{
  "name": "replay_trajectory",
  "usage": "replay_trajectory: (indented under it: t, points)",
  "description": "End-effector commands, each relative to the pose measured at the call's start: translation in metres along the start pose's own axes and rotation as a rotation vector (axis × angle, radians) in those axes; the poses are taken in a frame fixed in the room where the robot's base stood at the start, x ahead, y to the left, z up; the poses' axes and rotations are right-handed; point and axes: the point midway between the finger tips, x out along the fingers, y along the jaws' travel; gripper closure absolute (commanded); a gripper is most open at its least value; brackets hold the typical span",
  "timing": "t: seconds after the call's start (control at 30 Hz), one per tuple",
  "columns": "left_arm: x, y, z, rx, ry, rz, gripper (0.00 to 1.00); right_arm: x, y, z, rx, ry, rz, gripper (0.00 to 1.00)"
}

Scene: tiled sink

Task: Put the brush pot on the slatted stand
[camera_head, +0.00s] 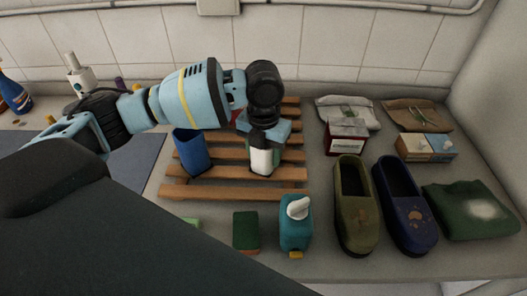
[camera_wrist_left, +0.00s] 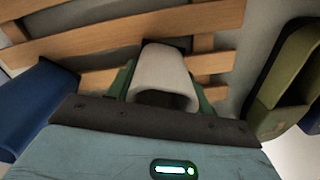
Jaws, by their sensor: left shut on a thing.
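The slatted stand (camera_head: 180,191) is a wooden rack of parallel slats on the counter. It also shows in the left wrist view (camera_wrist_left: 110,82). My left gripper (camera_head: 261,146) points down over its right part, shut on a white pot (camera_head: 261,162), apparently the brush pot. In the left wrist view the white pot (camera_wrist_left: 164,72) sits between green finger parts, its dark opening towards the camera. It looks roughly upright over the slats; I cannot tell whether its base touches them. My right gripper is not in view.
A blue cup (camera_head: 192,154) stands on the stand's left part. A teal pump bottle (camera_head: 296,228) and a green sponge (camera_head: 246,232) lie in front. Green (camera_head: 352,210) and blue (camera_head: 404,205) clogs, a red-and-white box (camera_head: 346,137) and a green cloth (camera_head: 470,210) fill the right.

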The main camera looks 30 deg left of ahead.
Motion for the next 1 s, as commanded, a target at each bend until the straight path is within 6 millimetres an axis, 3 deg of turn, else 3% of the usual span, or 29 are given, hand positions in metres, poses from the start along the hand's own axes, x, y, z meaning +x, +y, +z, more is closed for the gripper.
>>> replay_trajectory:
  t: [0.07, 0.1, 0.23, 0.67, 1.0]
  points:
    - [0.003, 0.0, 0.0, 0.0, 0.001, 0.0, 0.76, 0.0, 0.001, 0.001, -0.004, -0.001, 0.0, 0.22]
    - [0.003, 0.0, 0.0, 0.0, 0.001, 0.0, 0.45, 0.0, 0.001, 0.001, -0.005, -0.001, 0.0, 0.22]
    - [0.002, 0.0, 0.0, 0.0, 0.001, 0.0, 0.28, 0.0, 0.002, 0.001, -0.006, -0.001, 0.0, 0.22]
    - [-0.008, -0.001, 0.0, 0.0, -0.002, -0.002, 0.27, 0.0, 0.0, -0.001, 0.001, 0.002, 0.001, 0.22]
    - [-0.072, -0.001, 0.001, 0.0, -0.003, -0.001, 0.27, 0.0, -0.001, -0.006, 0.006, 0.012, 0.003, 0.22]
